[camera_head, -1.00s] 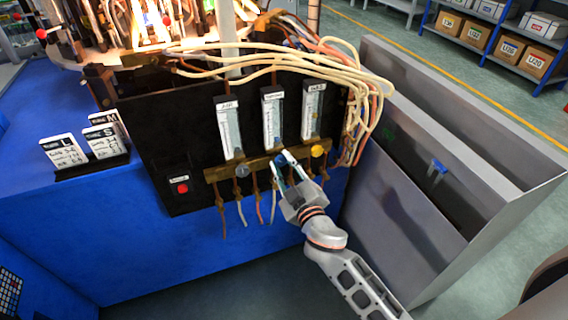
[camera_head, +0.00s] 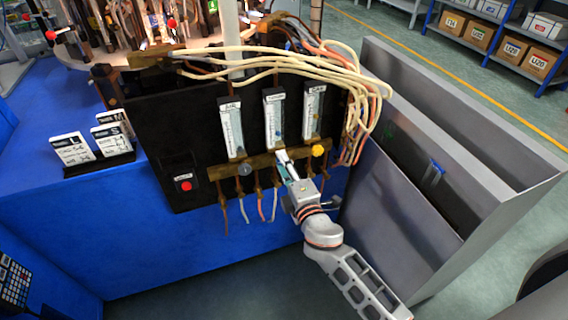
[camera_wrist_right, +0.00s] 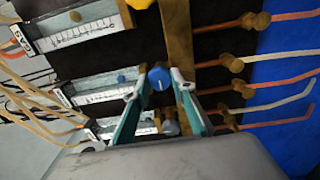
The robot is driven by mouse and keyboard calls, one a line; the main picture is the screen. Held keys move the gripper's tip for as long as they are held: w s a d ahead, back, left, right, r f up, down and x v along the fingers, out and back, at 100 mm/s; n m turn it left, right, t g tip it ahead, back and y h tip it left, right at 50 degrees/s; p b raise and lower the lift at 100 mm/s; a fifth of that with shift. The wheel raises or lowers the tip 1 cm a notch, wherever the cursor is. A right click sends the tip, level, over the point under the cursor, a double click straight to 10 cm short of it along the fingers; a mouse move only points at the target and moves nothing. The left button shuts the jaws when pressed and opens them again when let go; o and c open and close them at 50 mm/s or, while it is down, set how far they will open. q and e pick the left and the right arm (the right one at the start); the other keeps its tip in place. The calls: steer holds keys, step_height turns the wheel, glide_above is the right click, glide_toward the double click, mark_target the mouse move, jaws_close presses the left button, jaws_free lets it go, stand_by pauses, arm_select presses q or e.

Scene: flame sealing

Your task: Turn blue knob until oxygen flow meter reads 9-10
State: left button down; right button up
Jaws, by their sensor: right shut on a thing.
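The blue knob (camera_wrist_right: 159,77) sits on the brass bar (camera_wrist_right: 180,62) in the right wrist view, between the two fingertips of my right gripper (camera_wrist_right: 158,80). The fingers are closed on its sides. In the head view my right gripper (camera_head: 287,162) reaches the bar below the middle meter and hides the knob. The middle flow meter, the oxygen one by its place, (camera_head: 274,117) shows on the black panel. In the wrist view its tube (camera_wrist_right: 100,86) holds a small blue float (camera_wrist_right: 121,79); the exact reading is too small to tell. My left gripper is not in view.
A yellow knob (camera_head: 318,150) and a grey knob (camera_head: 245,169) flank the gripper on the bar. Cream hoses (camera_head: 300,62) drape over the panel top. A red button (camera_head: 186,185) is at lower left. A grey metal bin (camera_head: 400,190) stands close on the right.

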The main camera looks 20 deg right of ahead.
steer(key=shift+n, duration=0.9)
steer(key=o, duration=1.1)
steer(key=s, duration=1.2)
steer(key=shift+d, duration=0.2)
